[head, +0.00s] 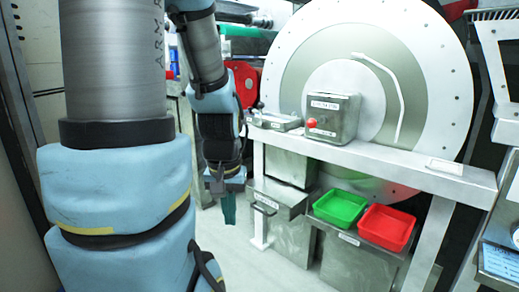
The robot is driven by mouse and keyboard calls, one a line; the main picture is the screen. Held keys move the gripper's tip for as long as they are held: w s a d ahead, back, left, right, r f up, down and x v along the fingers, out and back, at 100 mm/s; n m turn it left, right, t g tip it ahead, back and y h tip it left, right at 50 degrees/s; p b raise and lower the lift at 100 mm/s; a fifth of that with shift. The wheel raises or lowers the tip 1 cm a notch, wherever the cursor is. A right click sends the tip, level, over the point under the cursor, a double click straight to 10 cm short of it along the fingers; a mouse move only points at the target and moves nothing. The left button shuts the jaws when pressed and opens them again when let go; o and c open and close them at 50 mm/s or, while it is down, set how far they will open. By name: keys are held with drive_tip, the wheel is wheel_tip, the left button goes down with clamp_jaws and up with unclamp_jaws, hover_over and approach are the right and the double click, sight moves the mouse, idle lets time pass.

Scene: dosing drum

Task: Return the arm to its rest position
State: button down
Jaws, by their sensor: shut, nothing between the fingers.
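My arm fills the left part of the head view in blue and grey sections. Its far end hangs down left of the white bench. My gripper (228,208) points downward, with its dark green fingers close together and nothing held. It is apart from the bench and hangs in front of the pale floor. The fingertips are small in the picture.
A white bench (400,170) carries a metal box with a red knob (311,123) and a flat metal case (274,121). Below are a green tray (341,208) and a red tray (387,228) on metal cabinets. A large round drum (440,75) stands behind.

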wheel_tip(320, 180, up, 29)
drive_tip(key=p, duration=2.7)
